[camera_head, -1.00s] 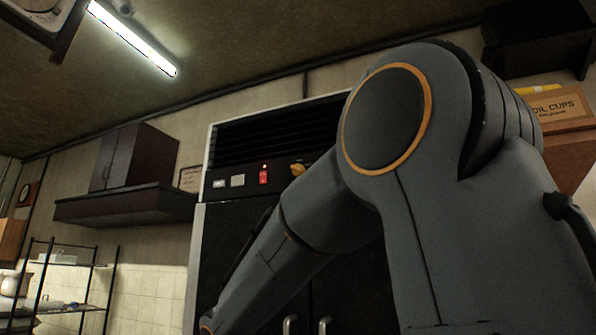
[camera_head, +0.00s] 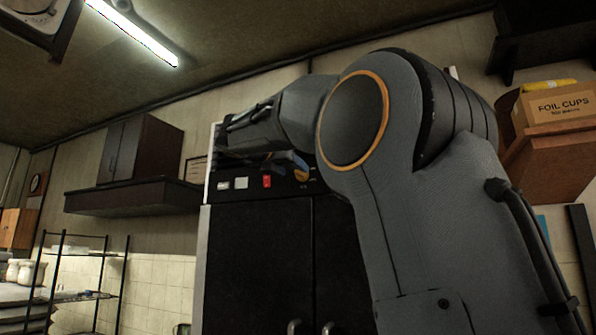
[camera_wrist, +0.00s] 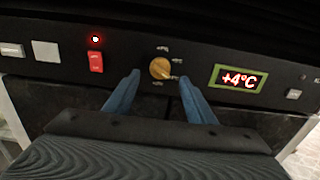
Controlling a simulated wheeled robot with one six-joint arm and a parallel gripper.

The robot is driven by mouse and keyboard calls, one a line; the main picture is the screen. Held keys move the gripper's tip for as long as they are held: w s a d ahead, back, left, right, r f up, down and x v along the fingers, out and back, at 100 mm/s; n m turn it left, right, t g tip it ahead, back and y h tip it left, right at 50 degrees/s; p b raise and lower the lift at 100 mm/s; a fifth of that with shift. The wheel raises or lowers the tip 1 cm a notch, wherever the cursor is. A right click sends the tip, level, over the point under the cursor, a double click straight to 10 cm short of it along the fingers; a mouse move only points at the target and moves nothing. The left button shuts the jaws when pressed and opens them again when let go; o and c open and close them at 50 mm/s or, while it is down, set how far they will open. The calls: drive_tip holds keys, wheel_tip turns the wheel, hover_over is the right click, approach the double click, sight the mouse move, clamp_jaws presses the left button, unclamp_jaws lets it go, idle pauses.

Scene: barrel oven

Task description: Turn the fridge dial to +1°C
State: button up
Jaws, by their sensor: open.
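The fridge (camera_head: 262,250) is a tall dark cabinet with a control panel along its top. In the wrist view its orange-yellow dial (camera_wrist: 160,68) sits on the black panel with small white marks around it. The green-framed display (camera_wrist: 238,79) to its right reads +4°C in red. My gripper (camera_wrist: 160,88) is open, with its two blue fingers either side of and just below the dial, seemingly apart from it. In the head view the dial (camera_head: 302,174) shows beside my gripper (camera_head: 290,165), partly hidden by my arm.
A red switch (camera_wrist: 96,61) with a lit red light above it is left of the dial. A small button (camera_wrist: 293,94) is right of the display. A wall shelf with a cabinet (camera_head: 140,155) stands left; a foil cups box (camera_head: 558,106) is on the right.

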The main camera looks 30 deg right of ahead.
sight(299, 174)
drive_tip(key=p+x, duration=0.1)
drive_tip(key=x, duration=0.4)
drive_tip(key=shift+p, duration=0.3)
drive_tip(key=c, duration=1)
drive_tip(key=shift+c, duration=0.2)
drive_tip(key=shift+m+b, duration=0.3)
drive_tip(key=shift+m, duration=0.1)
drive_tip(key=m+b, duration=0.2)
drive_tip(key=m, duration=0.2)
drive_tip(key=shift+f+m+b, duration=0.1)
drive_tip(key=shift+m+b, duration=0.2)
drive_tip(key=shift+m, duration=0.1)
drive_tip(key=m+b, duration=0.3)
drive_tip(key=m, duration=0.3)
drive_tip(key=shift+w, duration=0.1)
drive_tip(key=shift+m, duration=0.3)
